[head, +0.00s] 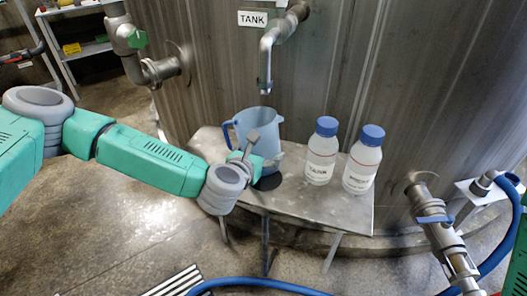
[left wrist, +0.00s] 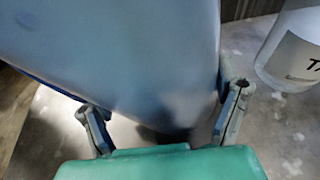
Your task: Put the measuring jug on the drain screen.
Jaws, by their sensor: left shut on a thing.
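The measuring jug (head: 262,128) is a translucent blue jug, upright at the tank shelf under the spout, its handle to the left. My left gripper (head: 262,155) is shut on its near side. In the left wrist view the jug (left wrist: 125,60) fills the space between the two fingers (left wrist: 165,110). I cannot tell whether its base touches the shelf. A dark round patch (head: 268,182) on the shelf, just in front of the jug, may be the drain screen; the gripper partly covers it. My right gripper is out of view.
Two white bottles with blue caps, one labelled (head: 321,155) and another (head: 363,162), stand right of the jug on the metal shelf (head: 310,205). The tap spout (head: 265,70) hangs above the jug. A striped grating (head: 175,283) and a blue hose (head: 250,282) lie on the floor.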

